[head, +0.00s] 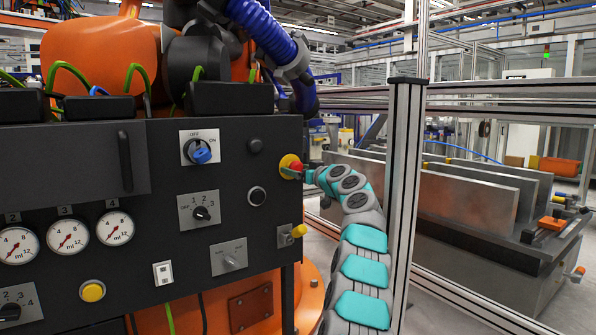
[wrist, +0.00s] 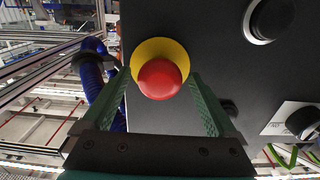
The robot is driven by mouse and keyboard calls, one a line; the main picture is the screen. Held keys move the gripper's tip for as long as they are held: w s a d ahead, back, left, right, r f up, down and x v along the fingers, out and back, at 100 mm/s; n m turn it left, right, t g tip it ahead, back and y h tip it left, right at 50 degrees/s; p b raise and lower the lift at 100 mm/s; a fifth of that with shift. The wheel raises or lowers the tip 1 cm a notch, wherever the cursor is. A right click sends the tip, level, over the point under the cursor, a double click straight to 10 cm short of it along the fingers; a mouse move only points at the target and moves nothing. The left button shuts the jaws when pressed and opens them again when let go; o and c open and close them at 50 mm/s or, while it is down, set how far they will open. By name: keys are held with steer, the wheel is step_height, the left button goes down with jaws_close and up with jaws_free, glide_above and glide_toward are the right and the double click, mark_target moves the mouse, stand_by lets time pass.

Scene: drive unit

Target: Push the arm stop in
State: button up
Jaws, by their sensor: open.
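The arm stop is a red mushroom button on a yellow round base (head: 287,162), near the upper right edge of the dark control panel. In the wrist view the red button (wrist: 160,79) faces me, in front of its yellow ring (wrist: 158,50). My gripper (head: 306,174) is at the button, reaching in from the right. In the wrist view my gripper (wrist: 160,85) is open, with one green finger on each side of the button and a dark gap to it. I cannot tell whether anything touches the button.
The panel (head: 230,150) also carries a blue rotary switch (head: 201,153), a round black button (head: 257,196), a yellow key switch (head: 297,232) and gauges. A metal post (head: 404,200) stands close to the right of my arm. A blue hose (wrist: 105,95) hangs left in the wrist view.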

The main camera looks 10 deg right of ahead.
mark_target(298, 169)
steer(key=shift+b+v, duration=1.35)
steer(key=shift+v, duration=2.55)
steer(key=shift+a, duration=0.1)
